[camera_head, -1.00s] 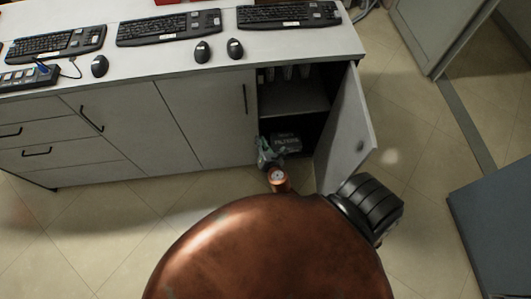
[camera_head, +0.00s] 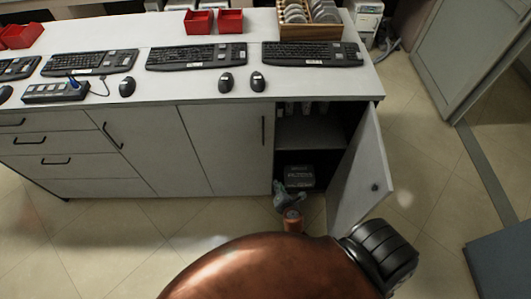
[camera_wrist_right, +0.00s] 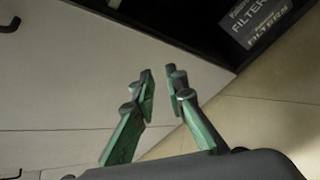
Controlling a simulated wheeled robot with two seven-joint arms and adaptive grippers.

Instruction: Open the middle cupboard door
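The middle cupboard door (camera_head: 225,150) is a flat grey-white panel and is shut, flush with the cabinet front. Its dark vertical handle (camera_head: 263,130) is near its right edge. My right gripper (camera_head: 286,197) is low, in front of the bottom of the open compartment to the right of this door, below the handle and apart from it. In the right wrist view its green fingers (camera_wrist_right: 160,75) stand apart with a narrow gap and nothing between them. Pale cabinet panels fill the left of that view. My left gripper is not in view.
The right cupboard door (camera_head: 363,175) stands open, swung outward. A filter box (camera_head: 300,175) sits in its dark compartment (camera_head: 310,133). Keyboards (camera_head: 197,56) and mice are on the countertop (camera_head: 185,92). A blue-grey panel (camera_head: 502,262) is at lower right. Tiled floor is clear at left.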

